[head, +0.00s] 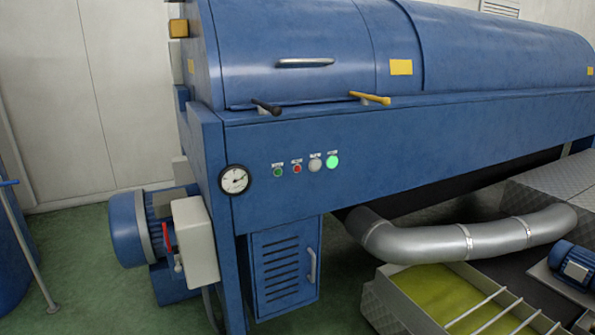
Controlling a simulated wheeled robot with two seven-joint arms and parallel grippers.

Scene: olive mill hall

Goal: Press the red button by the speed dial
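A small red button (297,169) sits on the front panel of the big blue machine (400,140). To its left is a small dark green button (278,171). To its right is a round grey knob (315,165), which looks like the speed dial, and then a brightly lit green lamp (332,161). Small labels sit above these controls, too small to read. A round white gauge (235,180) is at the panel's left end. Neither of my grippers is in view.
Black (267,107) and yellow (370,98) handles stick out above the panel. Below are a louvred cabinet (284,268), a grey box with a red lever (195,242), a silver pipe (470,241) and a trough of yellow-green liquid (470,268). Green floor shows at lower left.

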